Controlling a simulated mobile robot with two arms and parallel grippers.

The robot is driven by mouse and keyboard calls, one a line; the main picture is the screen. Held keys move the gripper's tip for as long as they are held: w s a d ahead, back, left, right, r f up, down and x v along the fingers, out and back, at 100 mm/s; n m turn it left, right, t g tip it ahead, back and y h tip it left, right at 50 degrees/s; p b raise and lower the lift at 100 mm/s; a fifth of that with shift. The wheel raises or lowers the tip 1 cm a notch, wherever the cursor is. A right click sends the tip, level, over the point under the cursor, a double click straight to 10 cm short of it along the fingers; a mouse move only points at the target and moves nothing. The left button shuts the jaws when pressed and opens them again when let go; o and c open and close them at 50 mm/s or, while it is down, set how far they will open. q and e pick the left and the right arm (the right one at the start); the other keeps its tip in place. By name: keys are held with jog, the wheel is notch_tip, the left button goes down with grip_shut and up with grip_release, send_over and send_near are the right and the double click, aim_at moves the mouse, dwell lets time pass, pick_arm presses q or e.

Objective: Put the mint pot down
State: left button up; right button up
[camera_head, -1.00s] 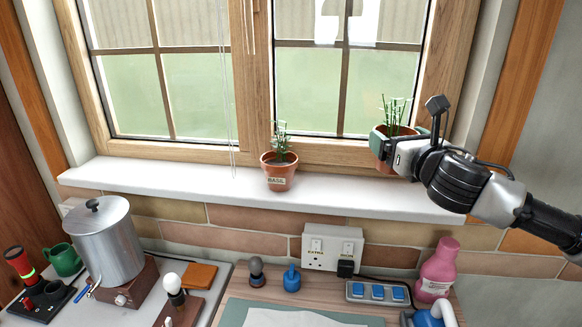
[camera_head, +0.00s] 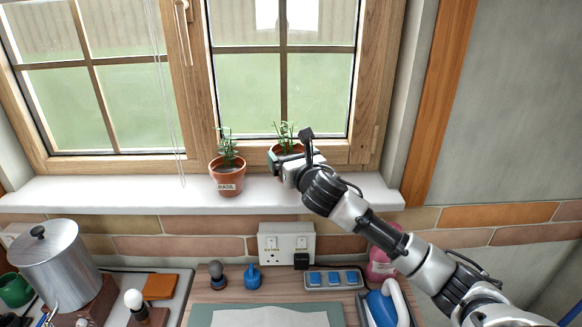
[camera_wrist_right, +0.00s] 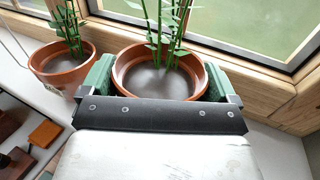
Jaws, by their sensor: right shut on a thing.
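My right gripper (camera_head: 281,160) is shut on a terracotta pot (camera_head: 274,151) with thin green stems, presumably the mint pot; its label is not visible. The held pot is over the white windowsill (camera_head: 120,193), just right of a terracotta pot labelled BASIL (camera_head: 227,178). In the right wrist view the green finger pads clasp both sides of the held pot (camera_wrist_right: 130,68), which looks about upright. The basil pot (camera_wrist_right: 62,73) stands to its left with a gap. The held pot's base is hidden, so I cannot tell whether it touches the sill. My left gripper is not in view.
The window frame (camera_head: 190,100) rises right behind the sill. The sill is clear left of the basil pot and right of my gripper. Below are a wall socket (camera_head: 287,243), a metal pot (camera_head: 50,265), a pink bottle (camera_head: 380,265) and a blue switch strip (camera_head: 334,279).

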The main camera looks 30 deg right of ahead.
notch_tip(320, 180, down, 3)
jog(key=shift+s+r+p, duration=0.1)
jog(key=shift+r+p, duration=0.1)
jog(key=shift+p, duration=0.1)
jog(key=shift+f, duration=0.5)
jog(key=o, duration=0.9)
jog(key=shift+f, duration=0.1)
jog(key=shift+c, duration=0.2)
jog(key=shift+s, duration=0.15)
jog(key=s+a+b, duration=0.2)
jog(key=s+b, duration=0.1)
jog(key=s, duration=0.8)
jog(key=shift+s, duration=0.35)
